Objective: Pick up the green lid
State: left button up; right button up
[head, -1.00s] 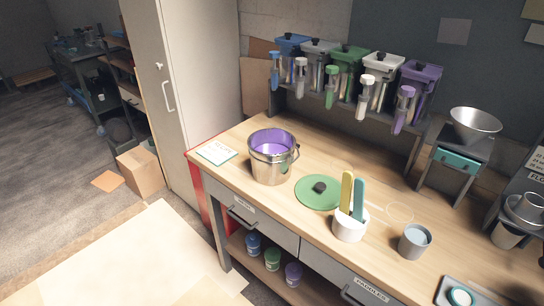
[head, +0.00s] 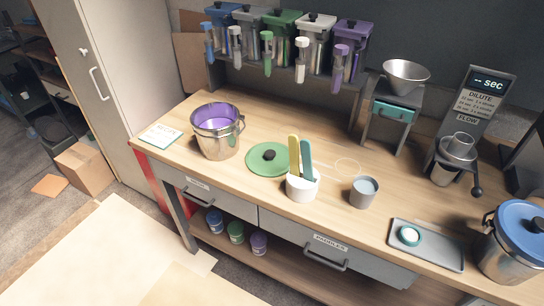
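The green lid (head: 259,161) is a flat round disc with a dark knob (head: 269,155) at its middle. It lies on the wooden workbench (head: 330,218) in the head view, to the right of a metal bucket (head: 217,140) with a purple inside. The white cup (head: 301,188) with a yellow and a teal paddle stands close to the lid's right front edge and covers a little of it. Neither of my grippers shows in the head view.
A grey cup (head: 363,191), a grey tray (head: 440,254) with a small white-and-teal jar and a metal pot with a blue lid (head: 522,228) stand to the right. Colored dispensers (head: 283,35) hang behind. A card (head: 160,136) lies at the left.

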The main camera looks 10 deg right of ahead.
aim_at(266, 160)
jog(key=i+j, duration=0.1)
jog(key=j, duration=0.35)
jog(key=i+j, duration=0.1)
jog(key=j, duration=0.35)
jog(key=i+j, duration=0.1)
jog(key=j, duration=0.35)
jog(key=i+j+z, duration=0.1)
jog(key=j, duration=0.35)
